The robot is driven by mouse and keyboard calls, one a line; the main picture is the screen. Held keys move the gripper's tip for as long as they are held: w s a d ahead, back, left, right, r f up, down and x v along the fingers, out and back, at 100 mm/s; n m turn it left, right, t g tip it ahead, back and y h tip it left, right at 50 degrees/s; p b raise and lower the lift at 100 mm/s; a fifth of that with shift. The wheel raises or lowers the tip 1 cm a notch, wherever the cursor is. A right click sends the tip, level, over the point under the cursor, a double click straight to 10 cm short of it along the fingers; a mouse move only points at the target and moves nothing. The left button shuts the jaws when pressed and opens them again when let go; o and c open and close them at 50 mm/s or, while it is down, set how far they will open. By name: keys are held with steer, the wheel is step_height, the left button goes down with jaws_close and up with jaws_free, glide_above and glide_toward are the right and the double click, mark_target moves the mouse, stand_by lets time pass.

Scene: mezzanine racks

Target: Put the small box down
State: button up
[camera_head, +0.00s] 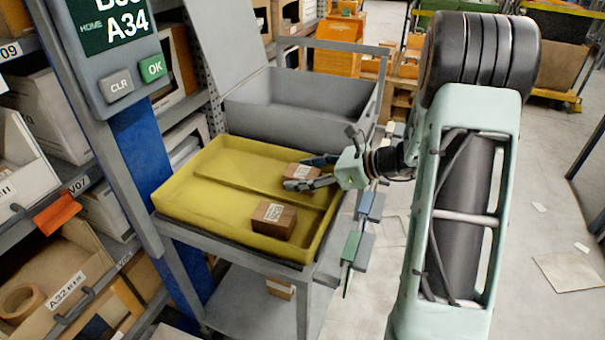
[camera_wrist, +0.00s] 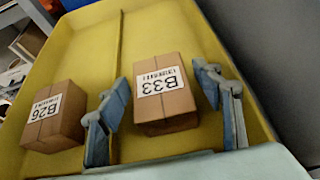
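A small brown box labelled B33 (camera_wrist: 165,95) sits in the yellow tray (camera_head: 190,192), and it shows partly hidden behind my fingers in the head view (camera_head: 297,171). My gripper (camera_wrist: 165,100) is open, with one blue-grey finger on each side of this box. A gap shows between the right finger and the box; the left finger is very near it, and I cannot tell if it touches. The box appears to rest on the tray floor. A second small brown box, labelled B26 (camera_wrist: 55,117), stands to the left in the wrist view and nearer the front in the head view (camera_head: 273,220).
The yellow tray lies on a grey cart (camera_head: 250,297) with raised walls around the boxes. A grey bin (camera_head: 300,105) stands behind it. A blue post with a display (camera_head: 122,30) and shelves with cartons are at the left. The tray's left part is free.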

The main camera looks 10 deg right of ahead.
steer(key=shift+r, duration=0.1)
steer(key=shift+s+d+r, duration=0.1)
steer(key=shift+d+r, duration=0.05)
steer(key=shift+r, duration=0.05)
steer(key=p+v, duration=0.2)
steer(key=v, duration=0.9)
steer(key=shift+s+d+p, duration=0.15)
steer(key=shift+d+p, duration=0.15)
